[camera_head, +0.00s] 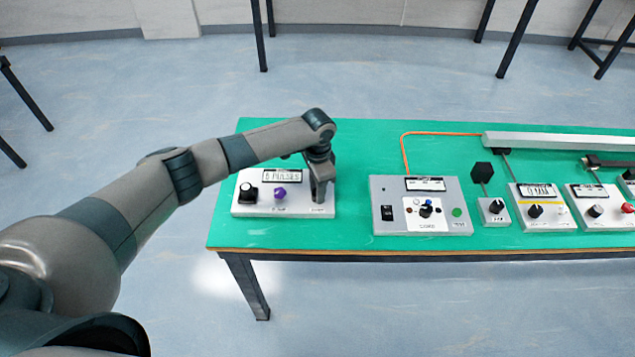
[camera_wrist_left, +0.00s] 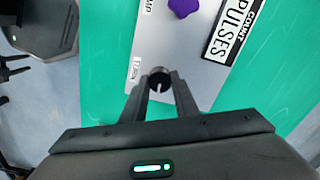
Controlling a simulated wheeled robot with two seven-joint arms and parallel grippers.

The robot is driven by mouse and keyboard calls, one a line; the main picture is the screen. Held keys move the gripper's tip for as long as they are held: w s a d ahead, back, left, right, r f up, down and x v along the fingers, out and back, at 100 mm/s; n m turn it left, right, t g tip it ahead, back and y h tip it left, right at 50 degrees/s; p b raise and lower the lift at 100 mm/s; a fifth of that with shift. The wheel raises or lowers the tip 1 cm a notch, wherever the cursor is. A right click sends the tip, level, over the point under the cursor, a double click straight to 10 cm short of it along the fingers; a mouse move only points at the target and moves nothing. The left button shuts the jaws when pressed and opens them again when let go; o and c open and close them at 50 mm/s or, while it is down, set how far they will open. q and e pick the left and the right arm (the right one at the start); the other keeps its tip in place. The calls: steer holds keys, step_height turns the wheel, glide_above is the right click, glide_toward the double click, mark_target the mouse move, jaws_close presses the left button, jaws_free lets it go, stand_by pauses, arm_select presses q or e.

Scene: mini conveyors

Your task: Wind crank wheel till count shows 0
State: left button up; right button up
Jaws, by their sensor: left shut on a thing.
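A white control box (camera_head: 262,207) stands at the left end of the green table. Its display (camera_head: 281,175) reads PULSES with a digit in front that is too small to tell surely. In the wrist view the display (camera_wrist_left: 234,32) shows COUNT and PULSES, with the digit out of frame. My left gripper (camera_head: 319,192) points down over the box's right end. In the wrist view its fingers (camera_wrist_left: 158,92) are shut on a small dark round knob (camera_wrist_left: 158,76) with a pale mark, perhaps the crank wheel; the fingers partly hide it. My right gripper is not in view.
The box also carries a black knob (camera_head: 248,193) and a purple knob (camera_head: 280,193). To the right stand a grey panel (camera_head: 390,217) with a switch and dials, several small knob boxes, and a conveyor (camera_head: 550,141). Bare green table (camera_head: 353,160) lies between box and panel.

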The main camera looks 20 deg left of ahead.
arm_select(q)
steer(key=shift+r+n+p, duration=0.1)
steer(key=shift+n+p, duration=0.75)
steer(key=shift+n, duration=0.25)
steer(key=o, duration=1.1)
steer(key=shift+c, duration=0.2)
step_height(320, 180, up, 17)
steer(key=b, duration=0.4)
steer(key=shift+r, duration=0.15)
